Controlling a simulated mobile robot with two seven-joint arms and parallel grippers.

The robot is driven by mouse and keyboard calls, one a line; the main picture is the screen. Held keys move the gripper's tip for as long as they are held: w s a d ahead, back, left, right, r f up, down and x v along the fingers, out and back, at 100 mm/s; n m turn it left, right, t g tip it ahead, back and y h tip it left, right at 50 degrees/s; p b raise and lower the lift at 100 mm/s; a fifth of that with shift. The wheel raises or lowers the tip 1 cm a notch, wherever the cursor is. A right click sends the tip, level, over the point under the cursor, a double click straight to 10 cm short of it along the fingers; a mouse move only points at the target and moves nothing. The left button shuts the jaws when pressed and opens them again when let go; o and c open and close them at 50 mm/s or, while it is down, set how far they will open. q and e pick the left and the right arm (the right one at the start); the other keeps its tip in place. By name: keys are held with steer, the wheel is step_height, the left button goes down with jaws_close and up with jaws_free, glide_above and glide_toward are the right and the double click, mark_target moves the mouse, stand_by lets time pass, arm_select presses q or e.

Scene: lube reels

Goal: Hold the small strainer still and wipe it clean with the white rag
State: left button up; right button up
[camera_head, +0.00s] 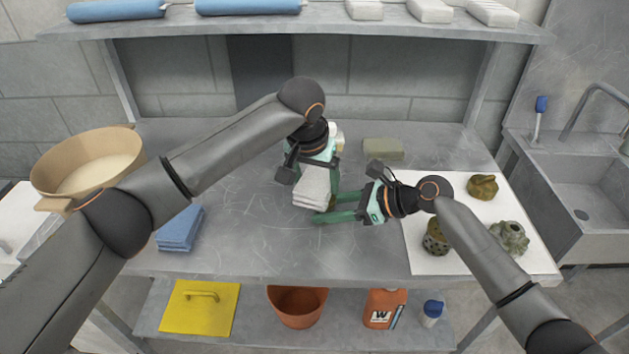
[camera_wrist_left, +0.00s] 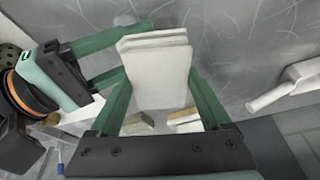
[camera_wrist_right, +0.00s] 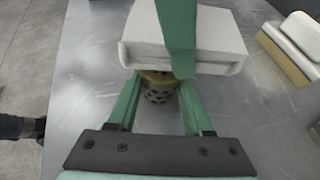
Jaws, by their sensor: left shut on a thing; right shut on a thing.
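The white rag (camera_head: 312,186) is folded into a thick pad. My left gripper (camera_head: 318,182) is shut on it over the middle of the table; the rag also shows between its fingers in the left wrist view (camera_wrist_left: 156,70). My right gripper (camera_head: 336,206) reaches in from the right, just below the rag. It is shut on the small strainer (camera_wrist_right: 158,90), a brass-coloured piece with a dark, perforated lower part. The rag (camera_wrist_right: 190,38) covers the strainer's upper part in the right wrist view; I cannot tell whether they touch. The strainer is hidden in the head view.
A white mat (camera_head: 419,262) at right bears several grimy metal parts. Blue folded cloths (camera_head: 180,227) and a tan basin (camera_head: 88,172) are at left. A greenish block (camera_head: 383,149) lies at the back. A sink (camera_head: 590,185) stands far right. The table's front middle is clear.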

mark_target(310, 191)
arm_select(q)
steer(key=shift+s+a+f, duration=0.1)
steer(key=shift+s+a, duration=0.15)
steer(key=shift+s, duration=0.5)
steer(key=shift+s+a, duration=0.2)
steer(key=shift+s, duration=0.5)
steer(key=shift+w+d, duration=0.25)
steer(key=shift+w, duration=0.5)
steer(key=shift+w+d, duration=0.2)
steer(key=shift+w, duration=0.5)
steer(key=shift+s+a, duration=0.2)
steer(key=shift+s, duration=0.5)
steer(key=shift+s+a, duration=0.2)
steer(key=shift+s, duration=0.45)
